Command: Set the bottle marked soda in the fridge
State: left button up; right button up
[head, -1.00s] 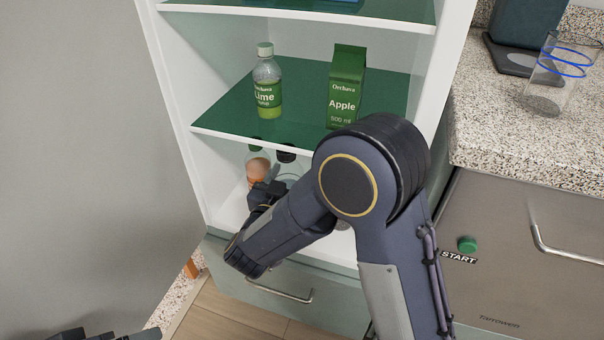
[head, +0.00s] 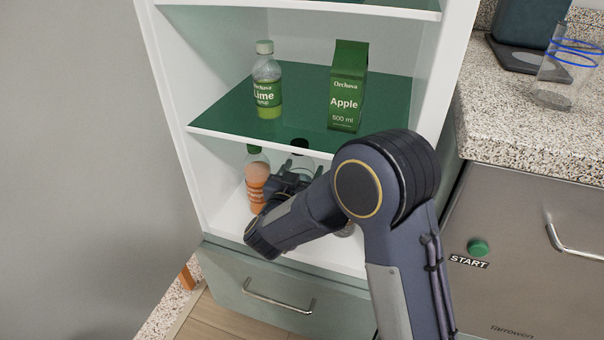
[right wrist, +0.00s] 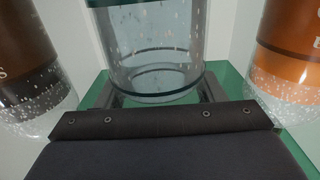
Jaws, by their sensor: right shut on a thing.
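A clear bottle with a black cap (head: 299,145) is inside the open fridge (head: 172,100), in its lower compartment. My right gripper (head: 291,172) is shut on this clear bottle, which fills the space between the fingers in the right wrist view (right wrist: 155,60). The bottle looks upright. Its marking cannot be read here, and my arm hides its lower part in the head view. I cannot tell whether its base touches the compartment floor. My left gripper is out of view.
An orange bottle (head: 257,180) stands beside it, and a brown bottle (right wrist: 25,70) is on its other side. The green shelf above (head: 215,118) holds a lime syrup bottle (head: 267,85) and an apple carton (head: 348,88). A drawer (head: 285,295) is below.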

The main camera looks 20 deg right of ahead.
jog(key=shift+f, duration=0.15)
jog(key=o, duration=1.4)
jog(key=shift+s+a+r, duration=0.2)
jog(key=shift+s+a, duration=0.05)
jog(key=shift+s, duration=0.05)
jog(key=p+v, duration=0.3)
jog(key=v, duration=0.8)
jog(key=shift+s, duration=0.1)
